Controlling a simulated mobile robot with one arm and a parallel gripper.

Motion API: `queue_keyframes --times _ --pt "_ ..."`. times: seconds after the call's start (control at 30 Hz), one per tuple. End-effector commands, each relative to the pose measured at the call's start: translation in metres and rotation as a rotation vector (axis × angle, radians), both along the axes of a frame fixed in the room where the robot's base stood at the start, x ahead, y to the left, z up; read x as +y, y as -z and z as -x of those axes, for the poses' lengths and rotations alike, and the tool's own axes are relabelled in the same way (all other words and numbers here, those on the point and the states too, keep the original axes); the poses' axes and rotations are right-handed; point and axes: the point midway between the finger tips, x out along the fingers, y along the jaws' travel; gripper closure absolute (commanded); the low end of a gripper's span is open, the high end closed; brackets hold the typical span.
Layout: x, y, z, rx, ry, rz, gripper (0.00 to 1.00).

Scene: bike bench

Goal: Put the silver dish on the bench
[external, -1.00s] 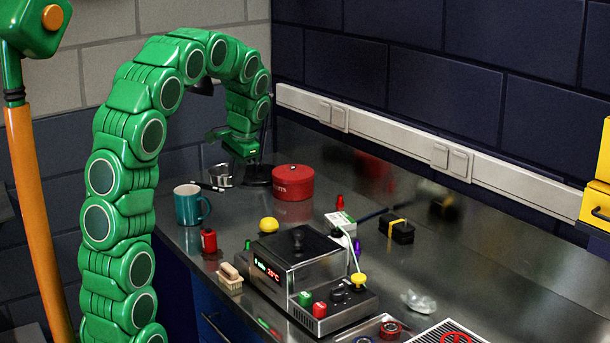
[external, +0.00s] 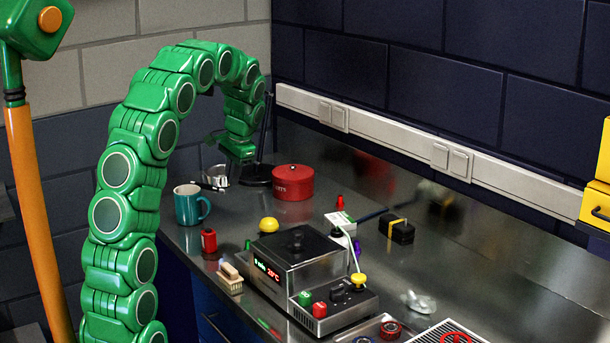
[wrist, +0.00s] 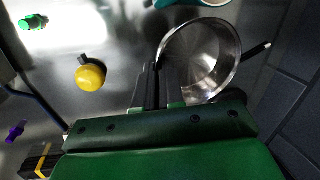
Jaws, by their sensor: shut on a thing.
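The silver dish (wrist: 212,52) is a round, shiny metal bowl in the upper middle of the wrist view. In the external view it (external: 216,177) shows small at the far left end of the bench (external: 390,275), behind the teal mug. My gripper (wrist: 160,78) is shut on the dish's near rim, with the dark fingers either side of its wall. In the external view my gripper end (external: 237,152) points down beside the dish. Whether the dish touches the bench or hangs just above it, I cannot tell.
A teal mug (external: 189,206) stands close in front of the dish, and a red pot (external: 293,183) to its right. A metal heater box (external: 298,265) stands further forward.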

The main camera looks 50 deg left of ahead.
Motion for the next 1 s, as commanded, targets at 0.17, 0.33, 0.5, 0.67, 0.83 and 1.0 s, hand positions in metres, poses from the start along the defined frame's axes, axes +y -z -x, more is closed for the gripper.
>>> queue_keyframes --times 0.17,0.33,0.5,0.67,0.83,1.0 --pt "0.012 0.01 -0.017 -0.002 0.001 -0.001 1.0" --pt "0.021 0.032 -0.029 0.003 0.0 0.003 1.0" --pt "0.03 0.048 -0.041 0.001 0.0 0.0 1.0" --pt "0.035 0.058 -0.048 0.0 0.0 -0.001 1.0" --pt "0.037 0.062 -0.051 0.0 0.0 -0.001 1.0" --pt "0.04 0.073 -0.054 0.001 0.0 0.0 1.0"
